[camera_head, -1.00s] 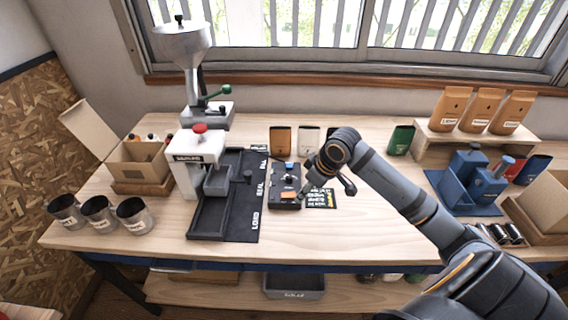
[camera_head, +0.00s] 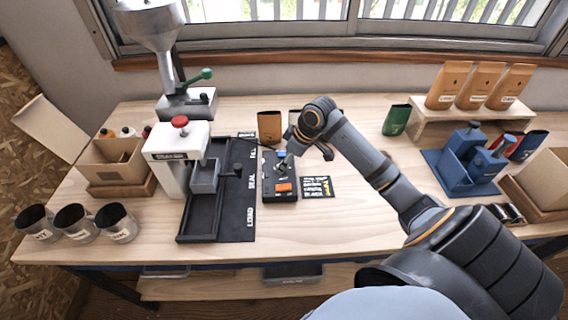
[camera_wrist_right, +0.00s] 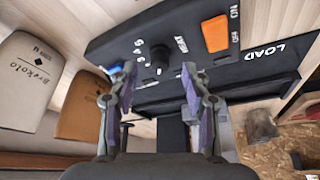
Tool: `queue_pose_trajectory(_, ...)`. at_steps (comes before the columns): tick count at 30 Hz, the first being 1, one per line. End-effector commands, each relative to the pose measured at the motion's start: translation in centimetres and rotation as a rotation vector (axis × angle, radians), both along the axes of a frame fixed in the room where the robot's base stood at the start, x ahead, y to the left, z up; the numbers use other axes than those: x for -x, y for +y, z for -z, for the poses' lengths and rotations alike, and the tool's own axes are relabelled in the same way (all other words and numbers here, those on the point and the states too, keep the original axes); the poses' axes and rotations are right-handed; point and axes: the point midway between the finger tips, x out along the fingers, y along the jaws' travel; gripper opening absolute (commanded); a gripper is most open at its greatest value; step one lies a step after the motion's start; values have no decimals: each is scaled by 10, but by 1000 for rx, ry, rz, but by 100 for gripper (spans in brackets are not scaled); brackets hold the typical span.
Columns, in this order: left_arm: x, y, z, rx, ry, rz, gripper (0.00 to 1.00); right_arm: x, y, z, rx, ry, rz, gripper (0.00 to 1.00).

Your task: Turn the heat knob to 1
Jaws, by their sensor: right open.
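The black control box (camera_head: 286,192) sits on the bench right of the black mat, with an orange on/off switch (camera_head: 284,187) at its near end. In the right wrist view the box (camera_wrist_right: 215,17) fills the top, with the orange switch (camera_wrist_right: 216,34) and a small black heat knob (camera_wrist_right: 159,56) beside printed numbers. My right gripper (camera_wrist_right: 156,84) is open, its two fingers on either side of the knob in that view; I cannot tell whether they touch it. In the head view my right gripper (camera_head: 290,158) is over the far end of the box and hides the knob. My left gripper is not in view.
A sealing machine with a red knob (camera_head: 180,121) and a hopper (camera_head: 150,22) stand left of the box. A black printed card (camera_head: 317,187) lies on its right. Bags (camera_head: 269,127) stand behind.

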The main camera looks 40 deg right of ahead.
Motion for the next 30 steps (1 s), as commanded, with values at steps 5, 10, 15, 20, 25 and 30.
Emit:
queue_pose_trajectory(5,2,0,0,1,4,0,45,-6,3,17,-1,0,2,48)
queue_pose_trajectory(10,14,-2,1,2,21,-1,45,-7,4,20,1,0,0,48)
queue_pose_trajectory(15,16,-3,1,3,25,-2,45,-7,3,20,2,0,1,43)
queue_pose_trajectory(20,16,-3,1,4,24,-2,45,-7,3,20,2,0,1,21)
queue_pose_trajectory(25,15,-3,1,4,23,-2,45,-7,4,20,1,0,0,0)
queue_pose_trajectory(30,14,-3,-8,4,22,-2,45,-7,3,16,1,3,-49,0)
